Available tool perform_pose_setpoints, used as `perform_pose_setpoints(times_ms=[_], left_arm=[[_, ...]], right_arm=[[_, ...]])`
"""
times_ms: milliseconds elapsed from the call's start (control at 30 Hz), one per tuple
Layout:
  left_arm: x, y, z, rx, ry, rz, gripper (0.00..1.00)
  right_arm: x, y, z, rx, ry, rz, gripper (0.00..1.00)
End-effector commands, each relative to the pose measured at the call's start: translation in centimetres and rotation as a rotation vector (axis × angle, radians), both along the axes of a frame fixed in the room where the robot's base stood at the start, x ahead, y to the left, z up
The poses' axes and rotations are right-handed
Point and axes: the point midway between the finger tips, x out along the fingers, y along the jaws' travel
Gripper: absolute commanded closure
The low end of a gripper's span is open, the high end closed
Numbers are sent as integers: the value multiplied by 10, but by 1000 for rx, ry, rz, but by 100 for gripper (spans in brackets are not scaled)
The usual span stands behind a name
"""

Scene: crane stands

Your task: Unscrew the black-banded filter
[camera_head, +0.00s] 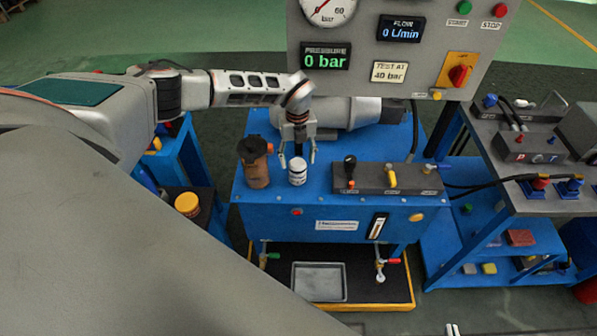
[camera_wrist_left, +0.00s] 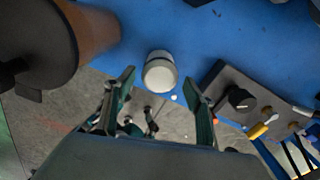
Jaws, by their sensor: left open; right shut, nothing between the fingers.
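The white filter (camera_head: 297,172) with a dark band stands upright on the blue bench (camera_head: 330,212); its pale round top (camera_wrist_left: 160,74) shows in the left wrist view. My left gripper (camera_head: 298,159) is open and empty, with its fingers spread above and just behind the filter. In the left wrist view the filter appears between and beyond the fingertips (camera_wrist_left: 159,82), with a gap on both sides. No contact shows. Only a small tip of my right gripper (camera_head: 452,329) shows at the bottom edge, closed and away from the bench.
A brown filter housing with a black cap (camera_head: 256,163) stands close left of the filter. A grey valve block (camera_head: 388,178) with levers is to the right. A motor (camera_head: 345,112) lies behind. A metal tray (camera_head: 319,282) is below. The gauge panel (camera_head: 400,50) stands above.

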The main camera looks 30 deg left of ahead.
Motion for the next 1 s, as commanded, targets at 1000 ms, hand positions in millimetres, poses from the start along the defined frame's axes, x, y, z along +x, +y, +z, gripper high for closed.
perform_pose_setpoints(times_ms=[1000], left_arm=[[0,0,0,0,0,-874,46]], right_arm=[[0,0,0,0,0,0,100]])
